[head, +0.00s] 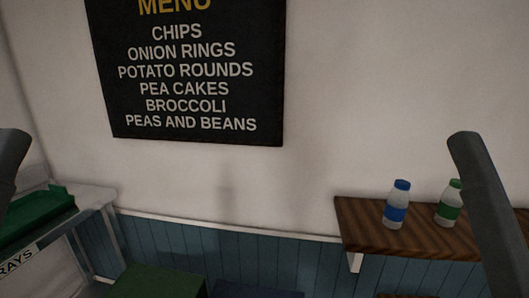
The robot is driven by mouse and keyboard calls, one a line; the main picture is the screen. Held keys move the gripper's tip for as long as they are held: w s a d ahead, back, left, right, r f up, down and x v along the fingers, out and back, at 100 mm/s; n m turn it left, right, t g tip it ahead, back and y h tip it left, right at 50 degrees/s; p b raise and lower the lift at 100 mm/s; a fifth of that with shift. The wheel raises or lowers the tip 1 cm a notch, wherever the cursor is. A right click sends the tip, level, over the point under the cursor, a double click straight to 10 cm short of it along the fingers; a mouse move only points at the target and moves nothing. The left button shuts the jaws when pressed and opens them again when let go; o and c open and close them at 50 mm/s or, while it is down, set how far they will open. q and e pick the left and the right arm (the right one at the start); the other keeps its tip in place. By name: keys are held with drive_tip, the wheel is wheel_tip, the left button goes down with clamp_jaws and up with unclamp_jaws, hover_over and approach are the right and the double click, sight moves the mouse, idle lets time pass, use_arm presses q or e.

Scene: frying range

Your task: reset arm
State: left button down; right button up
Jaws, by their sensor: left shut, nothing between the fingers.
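My left gripper (12,165) shows only as a dark grey shape cut off by the left edge of the head view. It is shut and empty, and it touches nothing that I can see. A dark grey part of my right arm rises at the right edge, in front of the shelf. My right gripper does not show.
A black menu board (190,132) hangs on the pale wall. A wooden shelf (370,234) at the right bears a blue-labelled bottle (397,207) and a green-labelled bottle (447,208). A green tray (45,211) lies on a rack at the left. A green box (158,283) stands below.

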use_arm(q)
wheel_tip(320, 180, up, 37)
drive_tip(key=p, duration=3.3)
drive_tip(key=shift+w+f, duration=0.1)
drive_tip(key=shift+f, duration=0.1)
drive_tip(key=c, duration=1.5)
unclamp_jaws()
drive_tip(key=shift+c, duration=0.2)
